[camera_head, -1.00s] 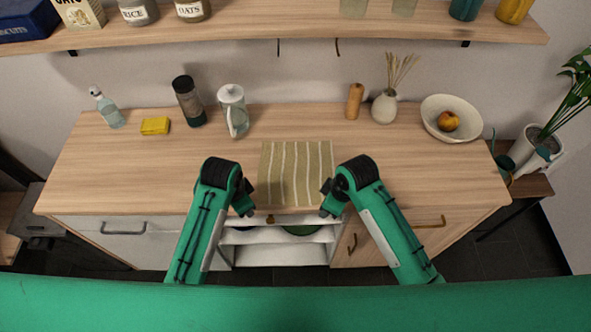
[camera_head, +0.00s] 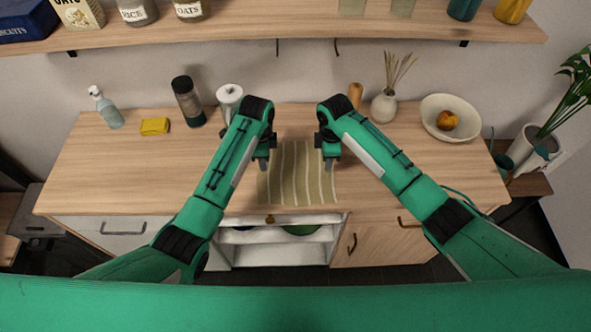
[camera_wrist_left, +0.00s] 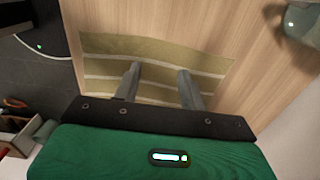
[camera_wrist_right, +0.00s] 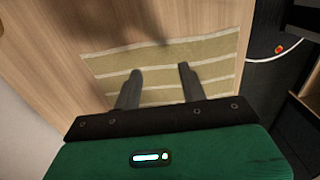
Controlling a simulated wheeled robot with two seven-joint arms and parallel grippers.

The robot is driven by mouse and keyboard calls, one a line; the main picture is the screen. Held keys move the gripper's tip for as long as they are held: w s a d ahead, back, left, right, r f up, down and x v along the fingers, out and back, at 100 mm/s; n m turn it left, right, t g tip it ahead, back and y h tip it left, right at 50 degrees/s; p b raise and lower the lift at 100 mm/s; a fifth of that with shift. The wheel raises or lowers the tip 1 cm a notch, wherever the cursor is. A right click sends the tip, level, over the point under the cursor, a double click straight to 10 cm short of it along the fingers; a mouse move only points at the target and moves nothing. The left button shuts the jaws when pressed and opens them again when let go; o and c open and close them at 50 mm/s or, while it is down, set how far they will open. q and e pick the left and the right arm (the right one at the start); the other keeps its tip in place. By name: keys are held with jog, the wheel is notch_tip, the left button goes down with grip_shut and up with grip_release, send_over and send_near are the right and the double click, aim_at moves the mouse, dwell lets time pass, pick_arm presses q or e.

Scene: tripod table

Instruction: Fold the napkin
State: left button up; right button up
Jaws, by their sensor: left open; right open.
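The napkin (camera_head: 296,178) is green with pale stripes and lies flat and unfolded on the wooden counter, close to its front edge. My left gripper (camera_head: 263,163) is open and empty above the napkin's far left corner. In the left wrist view the napkin (camera_wrist_left: 155,62) spreads beneath both fingers (camera_wrist_left: 157,85). My right gripper (camera_head: 330,163) is open and empty above the far right corner. In the right wrist view the napkin (camera_wrist_right: 165,70) lies beneath its fingers (camera_wrist_right: 160,85). I cannot tell whether the fingertips touch the cloth.
A white jug (camera_head: 229,100) stands behind my left arm, and a wooden mill (camera_head: 355,95) behind my right. A vase (camera_head: 384,107) and a fruit bowl (camera_head: 446,118) stand back right. A yellow sponge (camera_head: 155,126) lies back left.

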pick_arm(q)
jog(key=shift+f, duration=2.05)
pick_arm(e)
jog(key=shift+f, duration=2.05)
pick_arm(q)
jog(key=shift+f, duration=0.15)
pick_arm(e)
jog(key=shift+f, duration=0.15)
pick_arm(q)
grip_shut()
pick_arm(e)
grip_shut()
